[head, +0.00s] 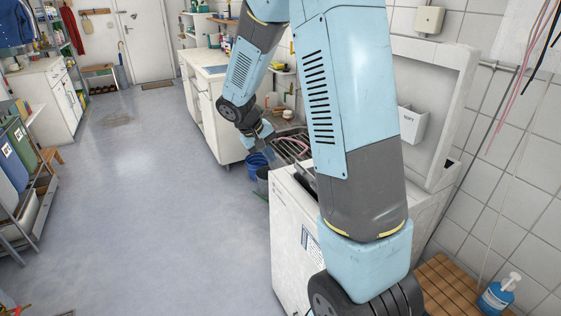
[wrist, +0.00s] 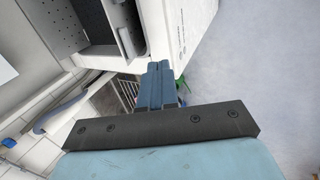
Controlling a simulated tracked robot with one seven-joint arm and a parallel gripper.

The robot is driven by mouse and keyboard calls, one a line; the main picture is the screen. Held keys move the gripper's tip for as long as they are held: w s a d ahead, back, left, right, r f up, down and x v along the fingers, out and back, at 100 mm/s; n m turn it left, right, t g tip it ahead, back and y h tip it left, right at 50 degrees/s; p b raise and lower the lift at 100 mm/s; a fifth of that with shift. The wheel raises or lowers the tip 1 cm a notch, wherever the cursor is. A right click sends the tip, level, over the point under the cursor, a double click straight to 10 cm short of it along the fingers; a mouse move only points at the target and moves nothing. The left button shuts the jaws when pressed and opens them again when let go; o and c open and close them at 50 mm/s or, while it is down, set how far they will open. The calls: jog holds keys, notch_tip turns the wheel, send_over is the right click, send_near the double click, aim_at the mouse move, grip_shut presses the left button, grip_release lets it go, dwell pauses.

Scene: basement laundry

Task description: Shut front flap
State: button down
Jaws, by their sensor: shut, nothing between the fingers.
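A white top-loading washing machine (head: 287,225) stands at the front centre of the head view, its lid (head: 430,55) raised. My forearm hides much of its top opening. In the wrist view, a perforated metal surface (wrist: 48,22) and a grey panel with a slot (wrist: 129,40) show in the opening, just left of my fingertips; I cannot tell for sure which is the front flap. My gripper (wrist: 160,66) is shut and empty, beside the white machine wall (wrist: 185,32). In the head view my gripper (head: 262,138) is small, at the far side of the machine.
A blue bottle (head: 498,292) sits by the wooden slats (head: 448,285) at lower right. The floor (head: 150,200) to the left is clear.

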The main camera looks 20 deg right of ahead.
jog(key=d+f, duration=0.4)
jog(key=f, duration=0.1)
jog(key=d+f, duration=0.2)
jog(key=shift+w+d+f, duration=0.25)
jog(key=shift+d+f, duration=0.15)
jog(key=shift+d+r, duration=0.1)
jog(key=shift+d, duration=0.5)
jog(key=shift+w, duration=0.1)
